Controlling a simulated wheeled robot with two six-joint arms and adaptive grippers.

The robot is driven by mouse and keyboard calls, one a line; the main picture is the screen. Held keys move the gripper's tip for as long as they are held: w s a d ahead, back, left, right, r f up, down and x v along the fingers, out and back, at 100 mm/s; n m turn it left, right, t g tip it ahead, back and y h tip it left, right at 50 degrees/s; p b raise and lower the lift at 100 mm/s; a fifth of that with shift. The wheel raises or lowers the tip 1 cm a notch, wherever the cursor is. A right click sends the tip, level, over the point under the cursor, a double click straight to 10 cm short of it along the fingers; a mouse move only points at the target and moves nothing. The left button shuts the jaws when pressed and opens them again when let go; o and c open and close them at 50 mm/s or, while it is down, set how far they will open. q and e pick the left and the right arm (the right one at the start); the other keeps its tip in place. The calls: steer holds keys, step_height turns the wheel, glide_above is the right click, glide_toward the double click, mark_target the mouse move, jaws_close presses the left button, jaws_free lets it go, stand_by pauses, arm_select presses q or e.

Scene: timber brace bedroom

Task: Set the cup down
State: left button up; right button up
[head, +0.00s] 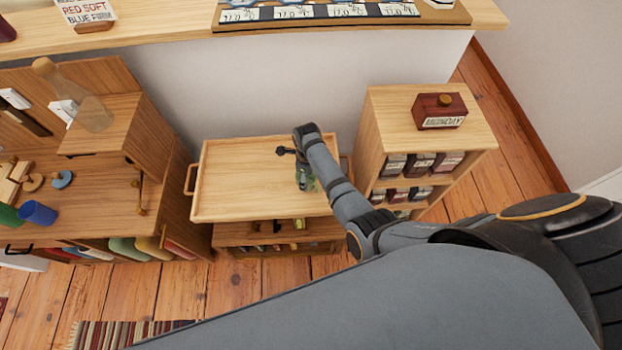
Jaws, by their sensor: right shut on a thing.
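A small greenish see-through cup (309,182) is at my right gripper (300,170), over the right part of a wooden tray-topped cart (235,180). The gripper is shut on it and hides much of it. I cannot tell whether the cup's base touches the cart top. My right arm comes in from the right and covers the cart's right edge. My left gripper is not in view.
The cart top is bare left of the cup. A wooden shelf unit (385,105) with a MONDAY box (438,112) stands right. A desk (95,185) at left bears a clear bottle (92,112) and a blue cup (38,213). A ledge (160,38) runs behind.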

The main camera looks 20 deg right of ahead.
steer(key=shift+r, duration=0.1)
steer(key=shift+s+a, duration=0.1)
steer(key=shift+a, duration=0.2)
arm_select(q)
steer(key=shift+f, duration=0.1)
arm_select(e)
steer(key=o, duration=1.4)
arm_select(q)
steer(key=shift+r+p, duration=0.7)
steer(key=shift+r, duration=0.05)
arm_select(e)
step_height(320, 180, up, 12)
steer(key=shift+r, duration=0.1)
